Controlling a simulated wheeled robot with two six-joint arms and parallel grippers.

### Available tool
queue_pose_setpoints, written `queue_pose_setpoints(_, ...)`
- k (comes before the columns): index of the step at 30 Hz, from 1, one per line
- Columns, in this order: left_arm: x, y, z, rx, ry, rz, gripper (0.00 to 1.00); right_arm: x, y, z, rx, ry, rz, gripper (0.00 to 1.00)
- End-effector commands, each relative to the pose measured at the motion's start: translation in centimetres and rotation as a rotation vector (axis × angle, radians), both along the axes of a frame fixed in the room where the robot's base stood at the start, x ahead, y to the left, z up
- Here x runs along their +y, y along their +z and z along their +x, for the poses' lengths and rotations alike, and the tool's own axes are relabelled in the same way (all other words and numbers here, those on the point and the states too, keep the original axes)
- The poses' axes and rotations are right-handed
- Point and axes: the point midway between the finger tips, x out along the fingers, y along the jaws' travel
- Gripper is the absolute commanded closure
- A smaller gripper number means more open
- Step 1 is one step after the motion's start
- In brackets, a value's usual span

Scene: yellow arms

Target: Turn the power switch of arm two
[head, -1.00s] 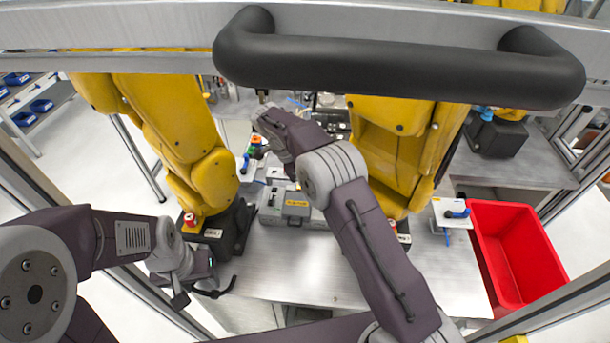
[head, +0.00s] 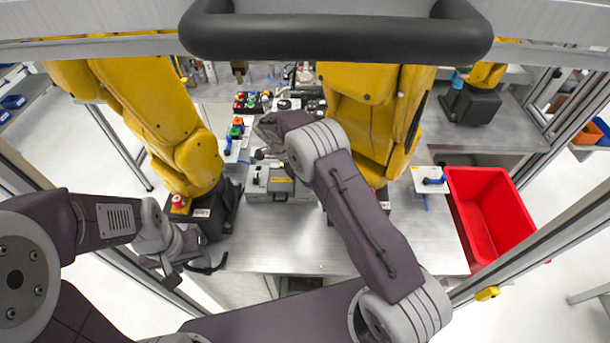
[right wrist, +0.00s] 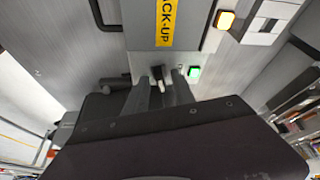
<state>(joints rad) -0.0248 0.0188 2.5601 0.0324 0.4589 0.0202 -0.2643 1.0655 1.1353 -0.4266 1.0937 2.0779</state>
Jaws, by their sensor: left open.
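A grey box (head: 295,190) with a yellow label stands on the table between two yellow arms, the left one (head: 190,140) and the right one (head: 370,110). Its face (right wrist: 193,30) fills the top of the right wrist view, with a "BACK-UP" label. My right gripper (right wrist: 160,92) is near the panel, fingers apart, with a small black switch (right wrist: 157,72) showing between the tips. Contact cannot be told. In the head view, its wrist hides much of the box's back. My left gripper (head: 190,262) is open and empty at the table's front left edge.
A blue-handled switch on a white plate (head: 418,188) lies right of the right yellow arm. A red bin (head: 490,215) stands at the table's right end. A black handrail (head: 330,36) crosses the top. The front table middle is clear.

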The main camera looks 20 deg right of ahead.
Motion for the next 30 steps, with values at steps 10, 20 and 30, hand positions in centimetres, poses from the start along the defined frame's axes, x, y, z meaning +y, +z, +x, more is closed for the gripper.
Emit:
queue_pose_setpoints(10,0.0,-0.1,0.0,0.0,0.0,0.0,0.5,0.0,0.1,0.0,-0.001,0.005,0.0,1.0)
queue_pose_setpoints(20,0.0,-1.8,0.0,0.0,0.0,0.0,0.5,-0.1,-0.1,0.0,-0.003,0.139,-0.001,1.0)
queue_pose_setpoints(30,0.0,-5.3,0.0,0.0,0.0,0.0,0.5,-0.2,-0.2,-0.2,-0.006,0.447,-0.003,1.0)
